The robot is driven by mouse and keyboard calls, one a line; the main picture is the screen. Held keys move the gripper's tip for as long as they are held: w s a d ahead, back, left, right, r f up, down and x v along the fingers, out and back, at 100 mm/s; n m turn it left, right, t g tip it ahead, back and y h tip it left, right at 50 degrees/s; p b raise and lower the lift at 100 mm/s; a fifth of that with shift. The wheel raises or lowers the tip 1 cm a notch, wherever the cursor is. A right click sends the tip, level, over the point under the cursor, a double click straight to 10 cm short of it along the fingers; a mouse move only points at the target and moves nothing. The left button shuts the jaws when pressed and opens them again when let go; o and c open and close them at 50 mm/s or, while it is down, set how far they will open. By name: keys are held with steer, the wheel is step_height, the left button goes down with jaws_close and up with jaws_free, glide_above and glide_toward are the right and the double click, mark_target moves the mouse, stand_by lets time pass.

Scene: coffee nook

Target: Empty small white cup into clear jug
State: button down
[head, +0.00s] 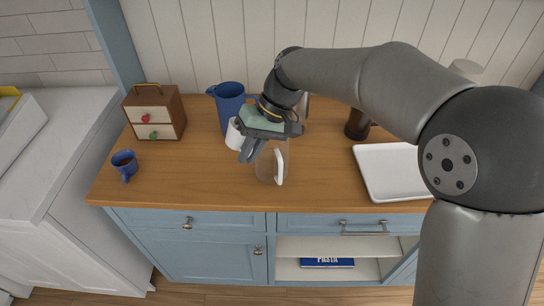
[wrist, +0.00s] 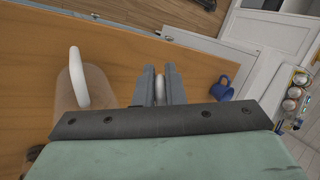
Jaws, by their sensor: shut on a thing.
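The small white cup (head: 234,134) shows in the head view just left of my gripper (head: 247,153), partly hidden by it. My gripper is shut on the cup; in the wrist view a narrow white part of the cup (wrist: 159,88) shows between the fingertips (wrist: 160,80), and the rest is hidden. The cup's contents and exact tilt cannot be told. The clear jug (head: 266,168) stands on the wooden counter just right of and in front of my gripper, its white handle toward the front. In the wrist view the jug (wrist: 95,92) is left of the fingers.
A blue pitcher (head: 230,108) stands close behind the white cup. A small drawer box (head: 155,113) and a blue mug (head: 124,164) are at the left. A dark brown container (head: 357,123) and a white tray (head: 383,179) are at the right.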

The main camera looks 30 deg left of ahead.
steer(key=shift+w+d+r, duration=0.1)
steer(key=shift+w+r, duration=0.05)
steer(key=shift+r, duration=0.1)
steer(key=shift+w, duration=0.1)
stand_by(0.3)
steer(key=shift+w+d+p, duration=0.3)
steer(key=shift+w+d, duration=0.2)
steer(key=shift+w, duration=0.25)
steer(key=shift+w+d+r+g+y, duration=0.1)
steer(key=shift+w+r+g+y, duration=0.1)
steer(key=shift+r+g+y, duration=0.15)
steer(key=shift+w+d+r+g, duration=0.1)
steer(key=shift+w+r+g, duration=0.05)
steer(key=shift+r+g, duration=0.1)
steer(key=shift+p, duration=0.3)
